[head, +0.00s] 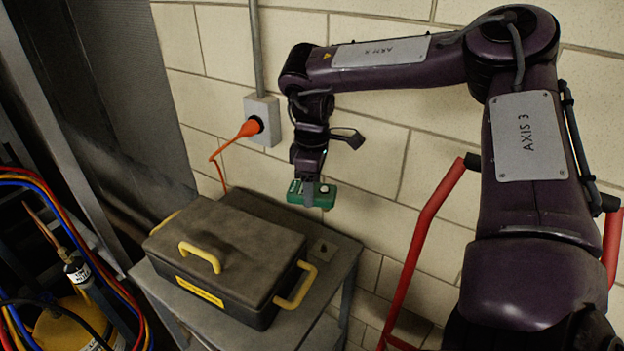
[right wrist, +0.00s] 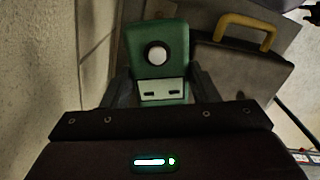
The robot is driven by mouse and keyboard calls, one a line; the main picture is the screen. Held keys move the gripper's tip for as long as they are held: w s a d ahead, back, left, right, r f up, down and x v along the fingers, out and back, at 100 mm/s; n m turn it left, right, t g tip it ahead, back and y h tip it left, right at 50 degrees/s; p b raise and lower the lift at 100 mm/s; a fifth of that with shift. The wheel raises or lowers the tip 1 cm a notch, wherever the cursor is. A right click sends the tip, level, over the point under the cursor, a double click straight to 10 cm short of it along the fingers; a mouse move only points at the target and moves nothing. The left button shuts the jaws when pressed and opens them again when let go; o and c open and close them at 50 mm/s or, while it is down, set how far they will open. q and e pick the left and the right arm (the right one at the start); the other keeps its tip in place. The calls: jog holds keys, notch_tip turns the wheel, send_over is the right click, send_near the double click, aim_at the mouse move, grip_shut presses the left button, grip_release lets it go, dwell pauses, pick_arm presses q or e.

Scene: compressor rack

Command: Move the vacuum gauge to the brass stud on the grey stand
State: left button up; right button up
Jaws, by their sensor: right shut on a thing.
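The vacuum gauge is a small green block with a round white face (head: 326,196). My right gripper (head: 308,193) is shut on it and holds it in the air, near the wall and above the back right of the grey stand (head: 347,262). In the right wrist view the gauge (right wrist: 159,33) sits between the two dark fingers (right wrist: 162,90). A small square plate with what looks like the brass stud (head: 322,247) is on the stand's top, right of the case, below the gauge and apart from it. My left gripper is not in view.
A dark lidded case (head: 225,250) with yellow handles fills most of the stand's top. An orange plug and cord (head: 249,128) hang from a wall socket behind. A red tubular frame (head: 425,235) stands to the right. Coloured hoses and a yellow tank (head: 68,325) are at left.

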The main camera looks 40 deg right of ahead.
notch_tip(320, 180, down, 3)
jog(key=shift+r+b, duration=0.1)
jog(key=shift+b, duration=0.55)
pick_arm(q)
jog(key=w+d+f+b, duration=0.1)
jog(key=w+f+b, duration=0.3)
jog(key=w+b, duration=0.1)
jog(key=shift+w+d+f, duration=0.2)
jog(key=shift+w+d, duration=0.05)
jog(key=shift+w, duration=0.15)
pick_arm(e)
jog(key=shift+f, duration=2.9)
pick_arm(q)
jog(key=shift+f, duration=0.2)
pick_arm(e)
jog(key=shift+r, duration=0.1)
